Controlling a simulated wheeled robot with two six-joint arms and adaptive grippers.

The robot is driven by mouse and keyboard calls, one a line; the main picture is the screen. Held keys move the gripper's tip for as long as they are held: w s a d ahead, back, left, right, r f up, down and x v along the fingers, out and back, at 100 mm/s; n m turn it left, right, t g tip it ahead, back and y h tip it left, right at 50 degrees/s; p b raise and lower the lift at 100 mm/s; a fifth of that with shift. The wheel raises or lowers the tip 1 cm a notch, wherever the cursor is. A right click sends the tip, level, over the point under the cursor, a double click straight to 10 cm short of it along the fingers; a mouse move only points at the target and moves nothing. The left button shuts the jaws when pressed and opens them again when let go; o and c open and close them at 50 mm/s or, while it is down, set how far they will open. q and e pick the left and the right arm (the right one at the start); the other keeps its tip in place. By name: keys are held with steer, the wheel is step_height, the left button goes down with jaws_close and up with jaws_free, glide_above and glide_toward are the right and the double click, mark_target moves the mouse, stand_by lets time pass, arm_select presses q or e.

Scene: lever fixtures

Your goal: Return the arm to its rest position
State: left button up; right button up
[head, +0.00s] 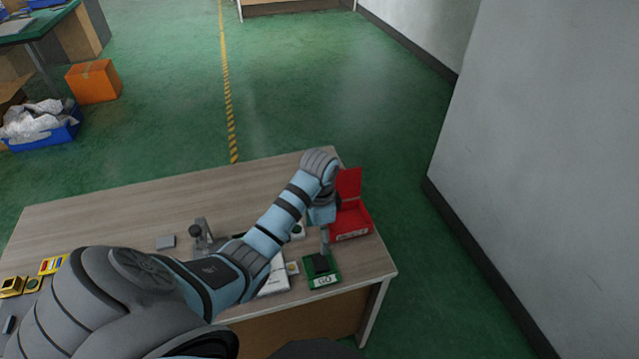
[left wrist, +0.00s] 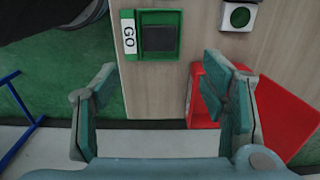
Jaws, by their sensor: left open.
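My left arm reaches from the lower left across the table in the head view. My left gripper (head: 324,238) points down near the table's right end, between the green GO fixture and the red box. In the left wrist view its two fingers (left wrist: 160,85) are wide apart with nothing between them. The green GO fixture (head: 331,281), with a dark block in its frame, stands at the table's front right. It also shows in the left wrist view (left wrist: 172,17), beyond the fingertips and apart from them. My right gripper is not in view.
A red open box (head: 355,222) stands behind the fixture; it also shows behind the right finger (left wrist: 285,115). A grey lever fixture (head: 201,232) and yellow items (head: 52,264) stand further left. My arm hides part of the wooden table (head: 110,215). A wall (head: 540,150) rises beyond open floor.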

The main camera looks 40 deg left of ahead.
arm_select(q)
steer(key=shift+s+f, duration=0.1)
steer(key=shift+f, duration=0.05)
stand_by(0.3)
steer(key=s+d+f+n+t, duration=0.15)
steer(key=s+d+f, duration=0.3)
steer(key=s, duration=0.55)
steer(key=s+d+r+n+t, duration=0.1)
steer(key=s+d+r+n, duration=0.1)
steer(key=s, duration=0.4)
steer(key=s+d+r+n+t, duration=0.1)
steer(key=s+r+n, duration=0.15)
steer(key=s, duration=0.25)
step_height(320, 180, down, 24)
steer(key=s+a+f+g+b, duration=0.1)
steer(key=s+a+b, duration=0.1)
steer(key=s, duration=0.1)
steer(key=s+f+g+b, duration=0.1)
steer(key=s+f+b, duration=0.1)
steer(key=s+f, duration=1)
steer(key=shift+s+a+n+y, duration=0.15)
steer(key=shift+s+n+y, duration=0.15)
steer(key=shift+s+y, duration=0.15)
steer(key=shift+f, duration=0.1)
